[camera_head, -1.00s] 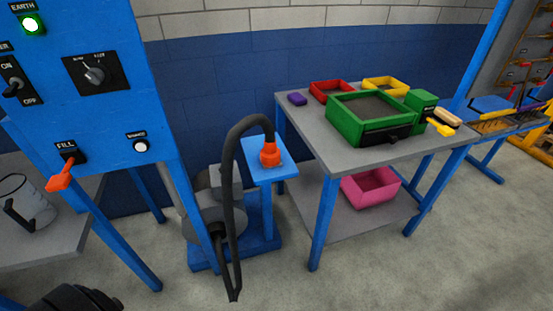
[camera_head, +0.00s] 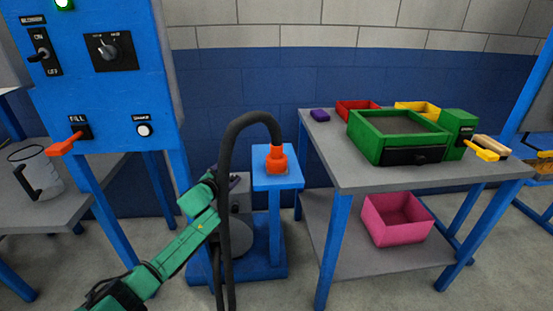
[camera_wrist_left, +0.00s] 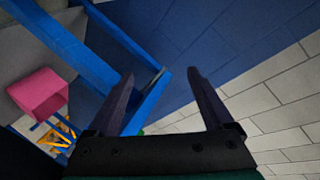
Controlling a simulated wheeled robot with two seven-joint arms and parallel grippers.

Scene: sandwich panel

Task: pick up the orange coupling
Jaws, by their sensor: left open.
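The orange coupling (camera_head: 277,160) stands upright on a small blue stand (camera_head: 278,181) in the head view, at the end of a thick black hose (camera_head: 228,190) that arches over to it. My left arm comes in from the lower left, with its wrist to the left of the hose and below the coupling. My left gripper (camera_wrist_left: 163,80) is open and empty in the left wrist view, where the coupling does not show. In the head view the hose and arm largely hide its fingers. My right gripper is in no view.
A blue panel (camera_head: 105,75) with switches and an orange fill handle (camera_head: 63,146) stands at the left. A grey table (camera_head: 345,176) at the right holds a green box (camera_head: 360,145); a pink bin (camera_head: 397,215) sits on its lower shelf. Bare floor lies in front.

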